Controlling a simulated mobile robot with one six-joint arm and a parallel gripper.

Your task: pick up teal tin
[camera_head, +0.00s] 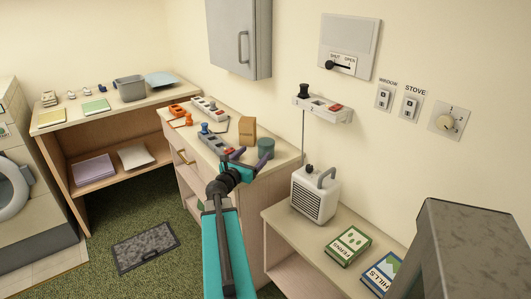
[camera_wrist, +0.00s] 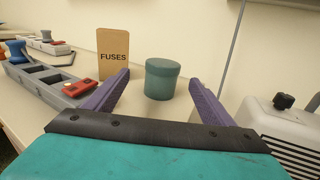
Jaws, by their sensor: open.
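The teal tin (camera_wrist: 161,80) is a short round can with a lid, standing upright on the cabinet top. In the wrist view it sits ahead of my gripper (camera_wrist: 152,92), between the two purple fingers and beyond their tips. In the head view the tin (camera_head: 266,147) stands near the right end of the cabinet top, just behind my gripper (camera_head: 251,155), with a finger in front of part of it. My gripper is open and empty. The tin looks apart from both fingers, though the exact gap is hard to tell.
A brown box marked FUSES (camera_wrist: 114,53) stands left of the tin. A grey switch panel (camera_wrist: 48,82) with a red part lies left of my gripper. A white heater-like box (camera_wrist: 285,125) is close on the right. Books (camera_head: 348,246) lie on the lower shelf unit.

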